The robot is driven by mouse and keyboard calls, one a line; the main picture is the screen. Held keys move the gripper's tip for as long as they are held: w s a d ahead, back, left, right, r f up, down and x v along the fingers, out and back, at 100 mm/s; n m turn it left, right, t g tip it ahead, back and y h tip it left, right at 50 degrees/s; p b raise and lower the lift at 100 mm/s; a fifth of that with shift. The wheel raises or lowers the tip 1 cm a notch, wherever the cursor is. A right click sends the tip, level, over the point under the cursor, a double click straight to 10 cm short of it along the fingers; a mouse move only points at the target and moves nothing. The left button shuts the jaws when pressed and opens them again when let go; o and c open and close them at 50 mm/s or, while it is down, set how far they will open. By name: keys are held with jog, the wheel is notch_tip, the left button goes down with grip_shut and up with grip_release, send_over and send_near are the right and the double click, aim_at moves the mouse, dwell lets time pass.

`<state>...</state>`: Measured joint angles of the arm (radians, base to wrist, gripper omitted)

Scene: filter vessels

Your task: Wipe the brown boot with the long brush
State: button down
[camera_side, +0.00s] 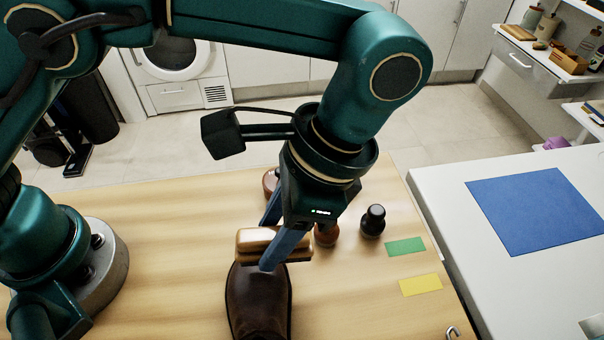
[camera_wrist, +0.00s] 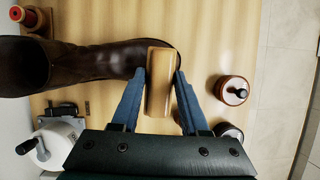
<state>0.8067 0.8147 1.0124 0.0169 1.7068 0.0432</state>
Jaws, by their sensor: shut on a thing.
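The brown boot (camera_side: 259,303) stands on the wooden table at the bottom middle of the side view. In the wrist view the boot (camera_wrist: 95,62) lies across the upper left, its toe towards the middle. The long brush (camera_side: 258,239) has a tan wooden back. My gripper (camera_side: 273,238) is shut on it, with a blue finger on each side. The brush (camera_wrist: 160,84) also shows between the fingers in the wrist view. It is at the boot's toe end, over or against it; I cannot tell whether its bristles touch, as they are hidden.
A dark round-knobbed item (camera_side: 373,221) and a brown one (camera_side: 326,234) stand right of my gripper. Green (camera_side: 405,246) and yellow (camera_side: 420,284) patches lie at the table's right. A white counter with a blue mat (camera_side: 537,211) adjoins. A red spool (camera_wrist: 28,17) is near the boot shaft.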

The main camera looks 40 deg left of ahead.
jog(key=shift+r, duration=2.5)
jog(key=shift+a+f, duration=0.1)
jog(key=shift+f, duration=0.05)
jog(key=w+a+r+n+h, duration=0.1)
jog(key=a+n, duration=0.4)
jog(key=a, duration=0.6)
jog(key=w+a+r+n+g+h, duration=0.1)
jog(key=w+a+n, duration=0.3)
jog(key=a, duration=0.8)
jog(key=shift+w+a+r+n+g+h, duration=0.35)
jog(key=shift+w+r+h, duration=0.45)
jog(key=shift+w, duration=0.4)
jog(key=shift+d+n, duration=0.15)
jog(key=shift+n, duration=0.1)
